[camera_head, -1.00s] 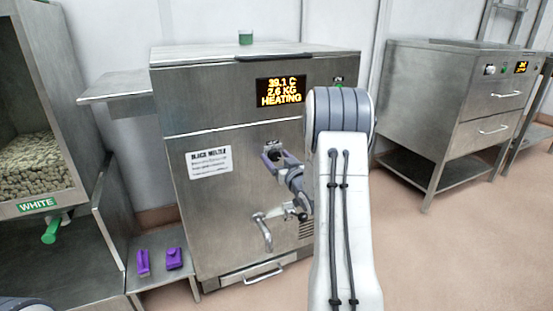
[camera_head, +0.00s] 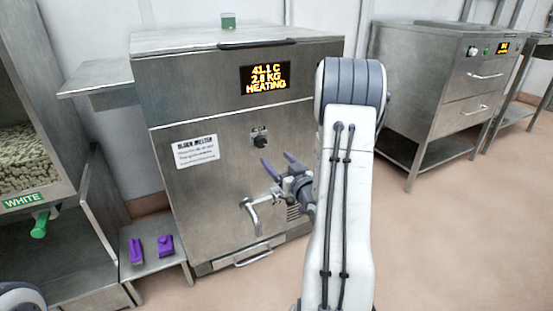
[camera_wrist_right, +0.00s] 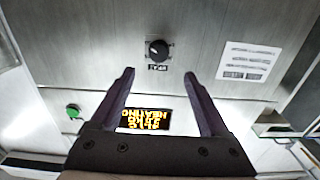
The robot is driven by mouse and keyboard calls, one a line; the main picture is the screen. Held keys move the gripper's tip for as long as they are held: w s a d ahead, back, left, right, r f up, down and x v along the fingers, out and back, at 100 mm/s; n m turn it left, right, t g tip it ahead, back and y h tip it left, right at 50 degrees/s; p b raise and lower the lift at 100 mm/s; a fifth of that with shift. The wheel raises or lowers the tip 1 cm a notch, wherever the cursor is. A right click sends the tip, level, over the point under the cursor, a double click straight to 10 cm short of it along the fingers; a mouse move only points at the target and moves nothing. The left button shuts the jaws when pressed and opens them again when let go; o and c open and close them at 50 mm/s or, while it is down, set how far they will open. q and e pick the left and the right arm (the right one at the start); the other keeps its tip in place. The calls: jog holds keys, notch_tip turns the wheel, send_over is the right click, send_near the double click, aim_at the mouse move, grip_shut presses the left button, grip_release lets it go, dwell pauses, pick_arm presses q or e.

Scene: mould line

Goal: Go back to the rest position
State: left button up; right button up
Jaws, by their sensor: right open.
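My right gripper (camera_head: 280,165) is open and empty in front of the steel melter (camera_head: 205,220), apart from its face. In the right wrist view its two fingers (camera_wrist_right: 160,78) are spread with nothing between them. A black knob (camera_head: 259,137) on the melter's front lies just beyond the fingertips; it also shows in the right wrist view (camera_wrist_right: 158,50). The melter's display (camera_head: 266,79) reads 41.1 C, about 2.8 KG and HEATING. A tap (camera_head: 251,213) sticks out below my right gripper. My left gripper is not in view.
A bin labelled WHITE (camera_head: 22,201) with a green handle (camera_head: 40,225) stands at left. Two purple objects, one (camera_head: 136,250) beside another (camera_head: 165,245), lie on a low shelf. Another steel cabinet (camera_head: 450,95) stands right; floor between is clear.

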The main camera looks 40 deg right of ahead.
dwell(0.3)
jog(key=w+a+n+g+y+p, duration=0.1)
jog(key=w+a+n+g+y, duration=0.3)
jog(key=a, duration=0.7)
jog(key=s+a+f+g+p, duration=0.15)
jog(key=a+g, duration=0.25)
jog(key=a, duration=1)
jog(key=s+a+n+g+y, duration=0.1)
jog(key=s+a+n+g, duration=0.3)
jog(key=s+a, duration=0.75)
jog(key=s+a+r+n+g+p, duration=0.1)
jog(key=s+a+r+g, duration=0.15)
jog(key=s, duration=0.65)
jog(key=s+a+r+n+g+p, duration=0.1)
jog(key=s+a+g, duration=0.15)
jog(key=s, duration=0.65)
notch_tip(320, 180, up, 37)
jog(key=w+d+p, duration=0.1)
jog(key=p, duration=3.6)
jog(key=shift+r+g, duration=0.2)
jog(key=shift+g, duration=0.1)
